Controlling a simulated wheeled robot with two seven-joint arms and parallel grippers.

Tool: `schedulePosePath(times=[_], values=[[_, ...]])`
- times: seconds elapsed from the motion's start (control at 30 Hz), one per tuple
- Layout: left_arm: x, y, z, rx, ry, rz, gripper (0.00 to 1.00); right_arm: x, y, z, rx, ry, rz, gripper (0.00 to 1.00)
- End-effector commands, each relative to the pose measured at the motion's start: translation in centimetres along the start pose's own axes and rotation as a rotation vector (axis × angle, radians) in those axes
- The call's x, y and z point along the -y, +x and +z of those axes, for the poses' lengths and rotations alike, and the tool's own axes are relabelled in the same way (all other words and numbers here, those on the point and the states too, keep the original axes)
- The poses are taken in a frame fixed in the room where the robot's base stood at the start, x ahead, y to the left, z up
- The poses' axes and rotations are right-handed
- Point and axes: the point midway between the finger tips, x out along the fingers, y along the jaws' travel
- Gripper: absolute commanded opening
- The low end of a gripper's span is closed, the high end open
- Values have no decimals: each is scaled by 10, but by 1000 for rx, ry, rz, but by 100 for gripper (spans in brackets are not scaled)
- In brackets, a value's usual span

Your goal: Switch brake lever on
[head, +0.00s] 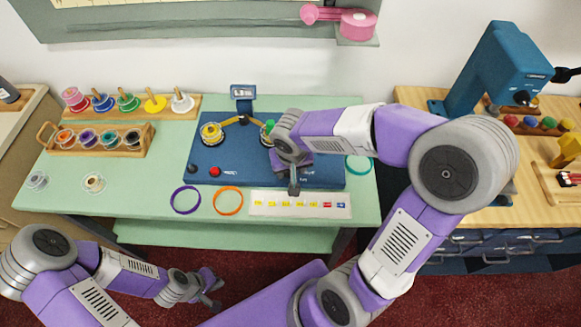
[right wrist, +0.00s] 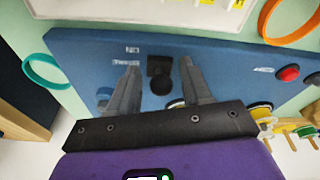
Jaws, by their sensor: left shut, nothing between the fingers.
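The blue machine base (head: 232,176) lies on the green counter; it also shows in the right wrist view (right wrist: 225,62). In the right wrist view a black lever with a round knob (right wrist: 161,83) stands on it, near small white lettering. I take this to be the brake lever; my right arm hides it in the head view. My right gripper (right wrist: 160,83) is open, one finger on each side of the knob, with visible gaps. It also shows over the machine's right part (head: 294,185). My left gripper (head: 215,291) is shut and empty, low in front of the counter.
A red button (head: 214,171) sits at the machine's left front. A purple ring (head: 173,203), an orange ring (head: 228,213) and a white label strip (head: 300,216) lie along the front. Spool racks (head: 97,152) stand at the left. A teal ring (head: 370,170) lies right of the machine.

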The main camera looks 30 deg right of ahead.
Motion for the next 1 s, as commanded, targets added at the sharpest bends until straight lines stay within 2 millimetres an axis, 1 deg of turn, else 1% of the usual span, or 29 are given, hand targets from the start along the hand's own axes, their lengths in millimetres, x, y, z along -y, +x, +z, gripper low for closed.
schedulePosePath(times=[0.17,0.27,0.5,0.6,0.7,0.8,1.0], values=[[0,0,0,0,0,0,0,0,-2,-1,-4,0,-2,49],[-1,-4,0,0,0,0,0,1,-10,-2,-7,0,-3,49],[-7,-20,1,0,0,0,0,1,-51,-2,-7,1,-3,49],[-9,-24,1,0,0,0,0,0,-65,-2,-5,0,-2,49],[-10,-26,1,0,0,0,0,0,-73,-1,-3,0,-2,49],[-10,-27,1,0,0,0,0,0,-76,0,-2,0,-1,49],[-10,-26,1,0,0,0,0,0,-76,0,-1,0,-1,49]])
